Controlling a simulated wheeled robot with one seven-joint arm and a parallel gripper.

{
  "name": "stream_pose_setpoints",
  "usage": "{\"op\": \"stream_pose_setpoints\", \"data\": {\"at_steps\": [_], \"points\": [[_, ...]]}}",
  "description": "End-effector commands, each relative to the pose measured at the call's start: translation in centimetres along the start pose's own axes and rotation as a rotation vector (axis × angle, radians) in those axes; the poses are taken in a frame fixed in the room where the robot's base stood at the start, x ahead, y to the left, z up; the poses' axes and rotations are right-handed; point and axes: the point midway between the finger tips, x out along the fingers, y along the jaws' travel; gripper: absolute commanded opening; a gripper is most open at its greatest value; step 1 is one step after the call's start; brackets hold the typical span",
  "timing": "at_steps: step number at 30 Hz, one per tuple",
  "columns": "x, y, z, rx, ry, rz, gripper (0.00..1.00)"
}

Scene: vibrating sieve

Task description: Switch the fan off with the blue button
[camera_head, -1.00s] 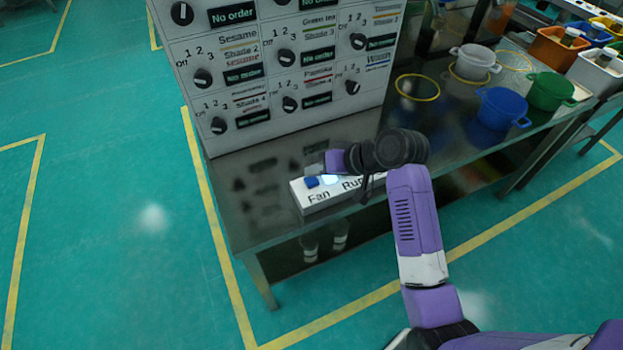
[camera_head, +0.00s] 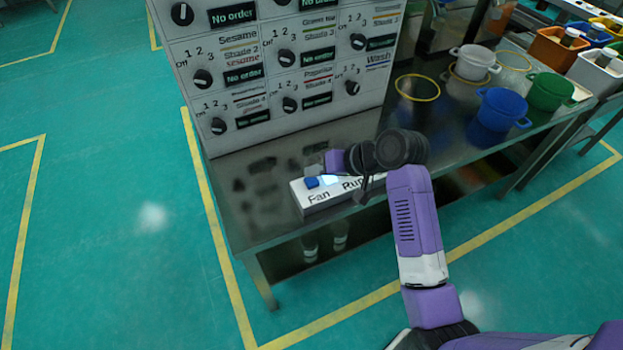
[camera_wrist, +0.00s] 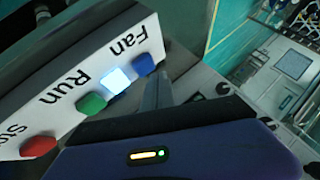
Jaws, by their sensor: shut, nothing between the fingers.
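The white button box (camera_head: 318,199) lies on the dark table, with the words Fan and Run on its front. Its blue button (camera_head: 312,182) is at the left end, beside a glowing pale square (camera_head: 330,179). In the wrist view the blue button (camera_wrist: 145,64) stands beside the lit square (camera_wrist: 117,80), then come a green button (camera_wrist: 89,103) and a red button (camera_wrist: 38,146). My gripper (camera_head: 312,171) is shut and empty, just behind the blue button. In the wrist view its fingers (camera_wrist: 157,90) point close beside the blue button; I cannot tell whether they touch it.
A white panel (camera_head: 310,130) with several black knobs and displays stands behind the box. White (camera_head: 475,65), blue (camera_head: 502,108) and green (camera_head: 550,91) pots stand at the right, near a yellow ring (camera_head: 417,88). The table left of the box is clear.

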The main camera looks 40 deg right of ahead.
Motion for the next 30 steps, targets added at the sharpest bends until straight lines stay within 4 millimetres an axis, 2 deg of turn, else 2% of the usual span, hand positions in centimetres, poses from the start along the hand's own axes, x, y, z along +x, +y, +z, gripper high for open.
{"op": "stream_pose_setpoints", "data": {"at_steps": [30], "points": [[0.58,0.42,0.43,0.000,0.000,0.000,0.00]]}}
